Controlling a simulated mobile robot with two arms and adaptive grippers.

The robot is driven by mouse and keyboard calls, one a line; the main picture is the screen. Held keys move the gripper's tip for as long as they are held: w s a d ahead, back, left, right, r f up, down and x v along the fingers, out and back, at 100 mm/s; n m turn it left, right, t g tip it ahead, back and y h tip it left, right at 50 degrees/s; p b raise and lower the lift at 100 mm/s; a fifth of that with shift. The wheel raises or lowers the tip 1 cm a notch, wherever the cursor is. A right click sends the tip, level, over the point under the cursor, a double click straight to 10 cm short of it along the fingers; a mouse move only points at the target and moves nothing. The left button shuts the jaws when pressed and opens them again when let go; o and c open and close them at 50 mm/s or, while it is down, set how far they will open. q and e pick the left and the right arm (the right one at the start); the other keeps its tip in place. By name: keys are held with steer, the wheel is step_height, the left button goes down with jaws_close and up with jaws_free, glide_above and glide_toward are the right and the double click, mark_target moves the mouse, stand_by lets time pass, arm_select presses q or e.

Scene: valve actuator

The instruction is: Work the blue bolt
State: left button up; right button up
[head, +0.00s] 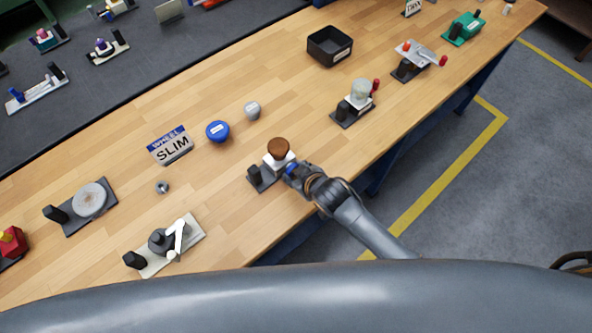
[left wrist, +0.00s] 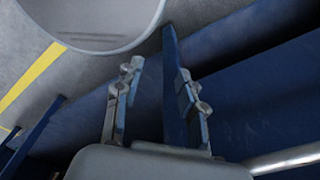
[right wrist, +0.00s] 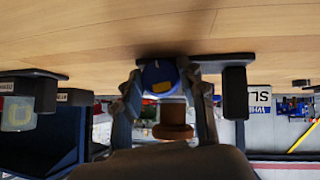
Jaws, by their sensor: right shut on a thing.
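The blue bolt (head: 291,168) shows as a small blue end at the front of a white valve block (head: 277,164) with a brown round knob (head: 279,149) on top. My right gripper (head: 297,173) is at the bolt, shut on it. In the right wrist view the blue bolt (right wrist: 160,76) with a yellow mark sits between the two fingertips (right wrist: 160,82), and the brown knob (right wrist: 173,118) shows beyond it, upside down. My left gripper (left wrist: 160,95) shows only in its own wrist view, with its fingers apart and nothing held, in front of blue table framework.
The fixture has a black post (head: 258,176). On the wooden table stand a blue round knob (head: 217,131), a grey knob (head: 252,110), a SLIM sign (head: 171,146), a black bin (head: 329,46) and a fixture with a red handle (head: 359,97). Free wood lies between them.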

steer(key=o, duration=1.2)
steer(key=shift+c, duration=0.2)
steer(key=v, duration=1.2)
steer(key=shift+f, duration=0.1)
